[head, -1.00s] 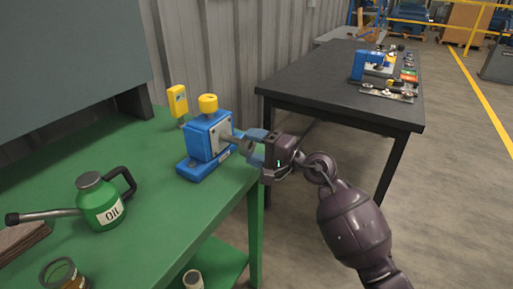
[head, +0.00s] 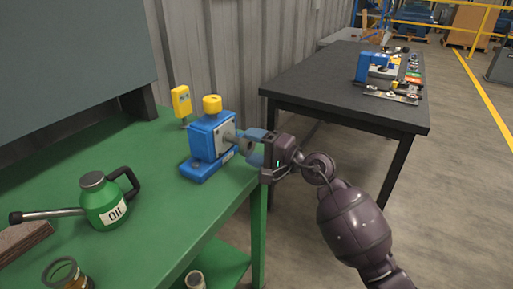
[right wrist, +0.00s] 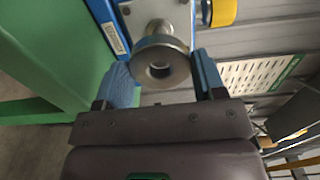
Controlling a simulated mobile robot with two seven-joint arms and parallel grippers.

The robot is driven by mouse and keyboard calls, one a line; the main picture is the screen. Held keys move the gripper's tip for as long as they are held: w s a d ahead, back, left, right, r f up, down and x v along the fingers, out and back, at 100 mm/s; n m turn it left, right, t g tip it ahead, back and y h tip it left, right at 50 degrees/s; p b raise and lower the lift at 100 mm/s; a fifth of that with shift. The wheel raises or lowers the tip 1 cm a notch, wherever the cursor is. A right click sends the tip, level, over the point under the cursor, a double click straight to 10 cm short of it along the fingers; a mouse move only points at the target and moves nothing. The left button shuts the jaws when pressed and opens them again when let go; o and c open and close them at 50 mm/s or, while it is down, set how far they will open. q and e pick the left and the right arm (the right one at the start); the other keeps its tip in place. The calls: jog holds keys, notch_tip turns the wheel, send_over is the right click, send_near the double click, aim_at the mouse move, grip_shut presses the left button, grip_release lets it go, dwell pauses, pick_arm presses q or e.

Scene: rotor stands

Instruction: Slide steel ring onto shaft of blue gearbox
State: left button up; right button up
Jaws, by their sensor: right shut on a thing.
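The blue gearbox (head: 203,140) stands upright near the right edge of the green bench, with a yellow cap on top. Its steel shaft (head: 231,134) points right towards my right gripper (head: 254,146); the shaft side also shows in the right wrist view (right wrist: 158,27). My right gripper, with blue finger pads (right wrist: 164,80), is shut on the steel ring (right wrist: 160,62). The ring lies in line with the shaft end, its hole partly visible. I cannot tell whether the shaft is inside the ring. My left gripper is not in view.
On the green bench (head: 150,205) stand a green oil can (head: 103,205), a yellow device (head: 181,102) and a glass jar (head: 64,276). A black table (head: 330,85) with another blue unit (head: 372,66) and small parts stands behind. A corrugated wall is behind the gearbox.

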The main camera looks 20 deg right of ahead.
aim_at(237, 138)
jog(key=shift+x, duration=2.55)
dwell(0.8)
jog(key=o, duration=0.9)
jog(key=shift+o, duration=0.9)
jog(key=v, duration=0.9)
dwell(0.5)
dwell(0.4)
